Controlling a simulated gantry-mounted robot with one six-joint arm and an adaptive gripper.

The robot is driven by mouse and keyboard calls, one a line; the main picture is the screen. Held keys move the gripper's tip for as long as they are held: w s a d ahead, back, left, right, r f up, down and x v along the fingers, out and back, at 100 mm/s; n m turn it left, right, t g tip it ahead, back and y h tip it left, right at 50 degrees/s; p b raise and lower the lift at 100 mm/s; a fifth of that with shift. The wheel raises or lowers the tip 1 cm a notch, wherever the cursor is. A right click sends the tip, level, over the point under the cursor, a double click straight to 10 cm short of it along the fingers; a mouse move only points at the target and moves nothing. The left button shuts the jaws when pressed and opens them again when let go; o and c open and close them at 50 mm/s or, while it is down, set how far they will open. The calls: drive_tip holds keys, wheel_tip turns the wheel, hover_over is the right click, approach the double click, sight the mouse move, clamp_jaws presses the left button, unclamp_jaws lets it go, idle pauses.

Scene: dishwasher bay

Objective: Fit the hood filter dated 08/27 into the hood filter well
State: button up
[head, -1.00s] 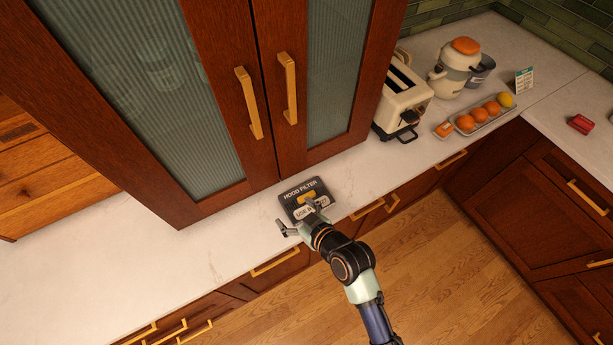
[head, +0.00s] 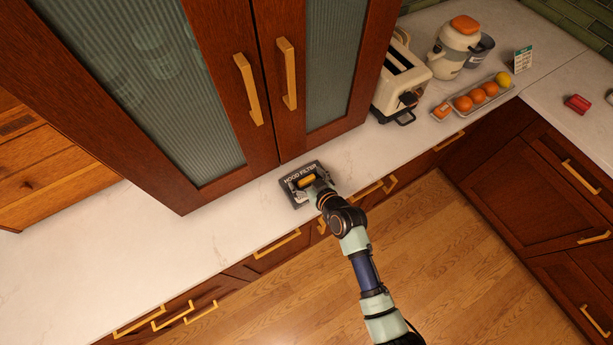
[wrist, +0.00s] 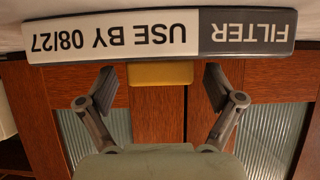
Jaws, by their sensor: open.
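The hood filter (head: 298,176) is a dark slab with white "HOOD FILTER" lettering, lying on the white counter in front of the glass-door cabinet. In the wrist view its front edge (wrist: 247,33) shows upside down and reads "FILTER" and "USE BY 08/27". A yellow grip (wrist: 160,73) sticks out from the filter. My gripper (head: 312,184) is over the filter at the grip, and in the wrist view its open fingers (wrist: 160,90) stand on either side of the grip, with gaps showing. My gripper hides part of the filter. I see no hood filter well.
The tall cabinet (head: 190,130) with long handles stands just behind the filter. A toaster (head: 402,80), a cream jar (head: 454,48) and a tray of oranges (head: 470,108) stand to the right. The counter (head: 130,240) left of the filter is clear.

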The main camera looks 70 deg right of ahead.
sight(307, 179)
drive_tip(key=c, duration=1.5)
wheel_tip(307, 179, up, 20)
drive_tip(key=p, duration=0.3)
